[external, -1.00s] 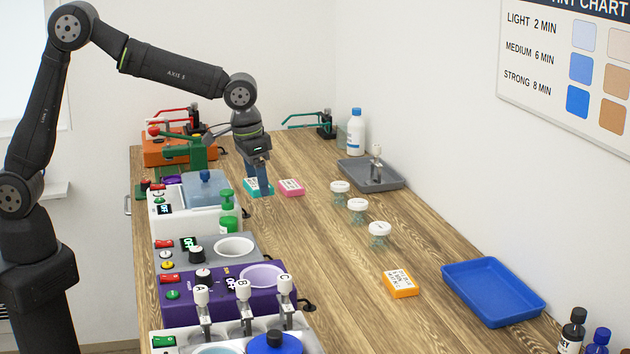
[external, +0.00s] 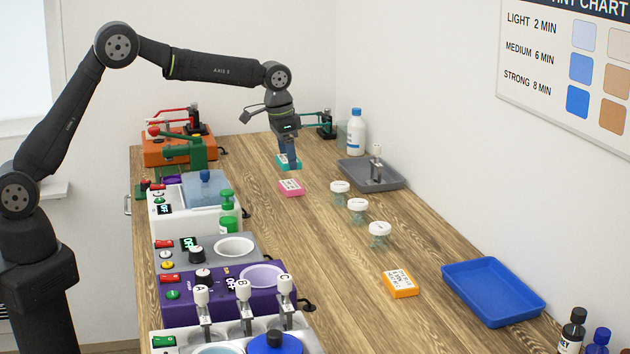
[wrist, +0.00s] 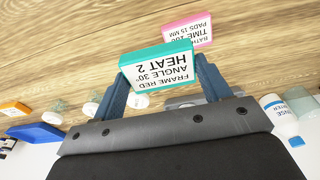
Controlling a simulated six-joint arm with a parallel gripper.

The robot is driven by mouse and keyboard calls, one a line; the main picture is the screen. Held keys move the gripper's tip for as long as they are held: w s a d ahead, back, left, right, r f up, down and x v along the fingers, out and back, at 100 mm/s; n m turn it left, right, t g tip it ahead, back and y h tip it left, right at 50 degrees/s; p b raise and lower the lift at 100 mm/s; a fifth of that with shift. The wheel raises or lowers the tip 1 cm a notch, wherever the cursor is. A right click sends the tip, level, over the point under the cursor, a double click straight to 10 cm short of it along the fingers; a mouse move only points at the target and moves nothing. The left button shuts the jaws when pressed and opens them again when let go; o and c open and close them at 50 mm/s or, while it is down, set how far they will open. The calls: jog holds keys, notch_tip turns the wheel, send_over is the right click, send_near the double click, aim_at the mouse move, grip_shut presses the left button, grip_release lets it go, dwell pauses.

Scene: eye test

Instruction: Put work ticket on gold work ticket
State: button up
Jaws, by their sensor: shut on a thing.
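My gripper (external: 288,160) is shut on a teal work ticket (external: 283,161) and holds it above the table at the far middle. The teal ticket also shows in the wrist view (wrist: 156,66) between the blue fingers, with the text "FRAME RED ANGLE 30° HEAT 2" upside down. A pink ticket (external: 291,188) lies on the table just in front of the gripper; it also shows in the wrist view (wrist: 187,29). A gold-orange work ticket (external: 399,284) lies flat on the table at the near right, apart from the gripper, with its top face clear.
Several white-lidded jars (external: 357,206) stand between the gripper and the gold ticket. A grey tray (external: 396,182) and a white bottle (external: 356,138) stand at the back right; a blue tray (external: 455,275) lies right of the gold ticket. Machines line the left edge.

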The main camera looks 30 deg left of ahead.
send_over(292, 184)
jog(key=f, duration=0.3)
jog(key=shift+s+a, duration=0.1)
jog(key=shift+s, duration=0.25)
jog(key=shift+f, duration=2)
jog(key=shift+f, duration=0.1)
jog(key=o, duration=1)
jog(key=shift+c, duration=0.2)
notch_tip(292, 184, up, 12)
jog(key=s+a, duration=0.1)
jog(key=shift+a, duration=0.15)
jog(key=shift+s, duration=0.1)
